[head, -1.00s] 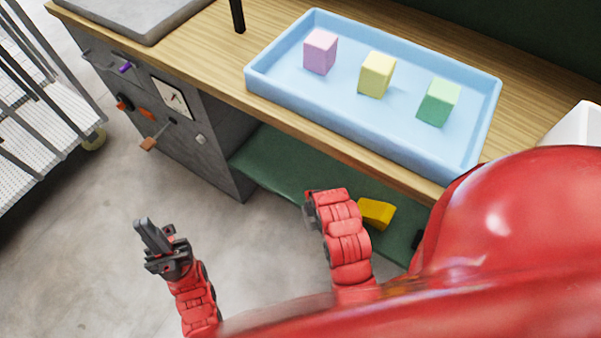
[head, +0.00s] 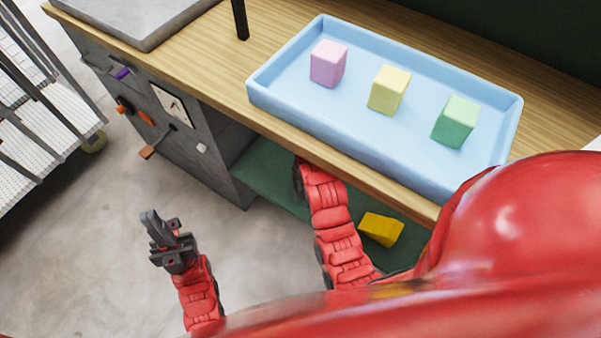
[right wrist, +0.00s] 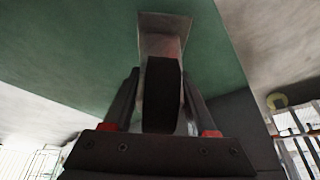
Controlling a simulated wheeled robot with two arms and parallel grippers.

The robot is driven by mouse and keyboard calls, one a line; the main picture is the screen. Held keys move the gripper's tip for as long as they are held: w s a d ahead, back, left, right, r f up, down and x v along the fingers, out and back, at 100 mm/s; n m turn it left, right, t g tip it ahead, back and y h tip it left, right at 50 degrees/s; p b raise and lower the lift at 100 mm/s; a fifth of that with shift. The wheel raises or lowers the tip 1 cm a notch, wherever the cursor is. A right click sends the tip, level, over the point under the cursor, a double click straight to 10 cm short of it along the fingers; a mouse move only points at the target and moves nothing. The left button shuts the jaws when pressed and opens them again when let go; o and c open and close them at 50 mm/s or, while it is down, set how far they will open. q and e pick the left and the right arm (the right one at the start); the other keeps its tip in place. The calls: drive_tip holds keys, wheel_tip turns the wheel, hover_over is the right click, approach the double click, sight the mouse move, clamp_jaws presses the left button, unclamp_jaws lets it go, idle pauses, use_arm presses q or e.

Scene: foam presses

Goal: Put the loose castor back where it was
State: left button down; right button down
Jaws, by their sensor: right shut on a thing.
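In the right wrist view my right gripper (right wrist: 160,105) is shut on the castor (right wrist: 162,82). The castor has a dark wheel between the fingers and a pale metal plate (right wrist: 165,22) at its far end. A green surface lies beyond the plate; I cannot tell whether they touch. In the head view my right forearm reaches in beneath the tabletop edge, over the green shelf (head: 262,172), and the tabletop hides its gripper and the castor. My left gripper (head: 158,228) is above the floor at lower left with nothing visible in it; its finger gap is unclear.
On the wooden tabletop (head: 215,85) a blue tray (head: 385,150) holds pink (head: 328,64), yellow (head: 389,90) and green (head: 456,122) blocks. A yellow piece (head: 381,229) lies on the shelf right of my forearm. A grey cabinet (head: 190,150) stands left; a rack (head: 35,120) stands farther left.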

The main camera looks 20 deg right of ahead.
drive_tip(key=shift+w+a+f, duration=0.1)
drive_tip(key=shift+w+a, duration=0.05)
drive_tip(key=shift+w, duration=1.4)
drive_tip(key=shift+f, duration=1.75)
drive_tip(key=shift+s+f, duration=0.1)
drive_tip(key=shift+f, duration=0.05)
drive_tip(key=shift+c, duration=1)
unclamp_jaws()
drive_tip(key=shift+r, duration=0.3)
drive_tip(key=shift+s+a+r, duration=0.15)
drive_tip(key=shift+s+r, duration=0.95)
drive_tip(key=shift+r, duration=0.1)
drive_tip(key=s+a, duration=0.1)
drive_tip(key=s, duration=1)
drive_tip(key=shift+a, duration=0.15)
